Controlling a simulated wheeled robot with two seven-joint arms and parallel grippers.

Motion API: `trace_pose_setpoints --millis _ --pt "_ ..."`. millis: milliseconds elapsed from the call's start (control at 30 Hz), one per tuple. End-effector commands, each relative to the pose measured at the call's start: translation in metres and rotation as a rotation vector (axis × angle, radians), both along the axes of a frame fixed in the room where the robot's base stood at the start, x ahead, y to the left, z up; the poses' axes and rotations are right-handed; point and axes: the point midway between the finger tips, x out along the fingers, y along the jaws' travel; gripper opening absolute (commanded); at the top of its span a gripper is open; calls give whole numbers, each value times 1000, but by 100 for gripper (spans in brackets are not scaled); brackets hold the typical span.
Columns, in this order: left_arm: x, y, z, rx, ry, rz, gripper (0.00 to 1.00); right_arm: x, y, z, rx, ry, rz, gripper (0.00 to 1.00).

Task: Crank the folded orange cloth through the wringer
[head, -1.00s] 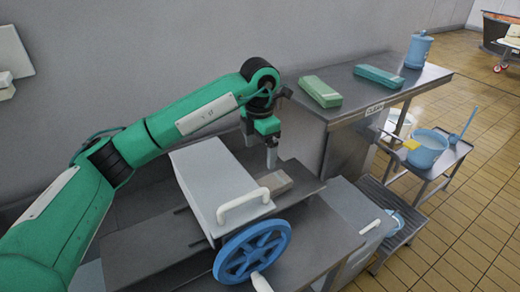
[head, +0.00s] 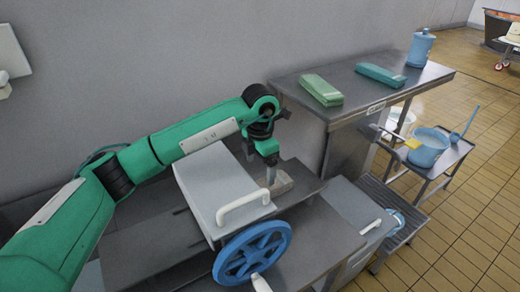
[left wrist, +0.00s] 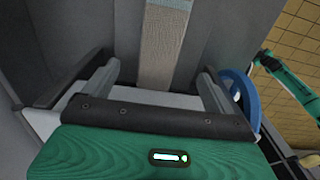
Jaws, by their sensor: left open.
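The wringer is a pale grey box (head: 212,178) with a white handle on top and a blue spoked crank wheel (head: 253,252) on its near side. A white knob (head: 261,283) shows at the wheel's lower edge. A beige-grey folded cloth (head: 283,182), not visibly orange, lies at the wringer's right side. My left gripper (head: 270,175) points down at the cloth. In the left wrist view its open fingers (left wrist: 157,82) stand either side of the cloth strip (left wrist: 158,45), with gaps. A green arm, probably my right, shows there; its gripper is too small to tell.
A steel table (head: 390,88) behind right holds two green blocks (head: 321,90) and a blue canister (head: 420,48). A low cart holds a blue pot (head: 428,150) with a yellow piece (head: 413,143) at its rim.

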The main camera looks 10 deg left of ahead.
Motion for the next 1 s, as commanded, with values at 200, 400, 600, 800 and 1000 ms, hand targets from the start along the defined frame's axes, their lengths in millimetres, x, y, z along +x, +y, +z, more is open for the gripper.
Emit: trace_pose_setpoints --millis 200,400,600,800,1000 --pt "0 0 -41 1 4 1 89 1 0 16 0 -1 0 50" --pt "0 0 -70 0 3 2 89 1 0 23 0 -1 0 50" --pt "0 0 -83 -1 -1 0 89 1 -1 25 -2 -1 0 50" --pt "0 0 -84 0 -1 0 89 1 -4 25 -4 -2 1 50" --pt "0 0 -84 0 -1 1 68 1 -4 25 -5 -1 1 50"
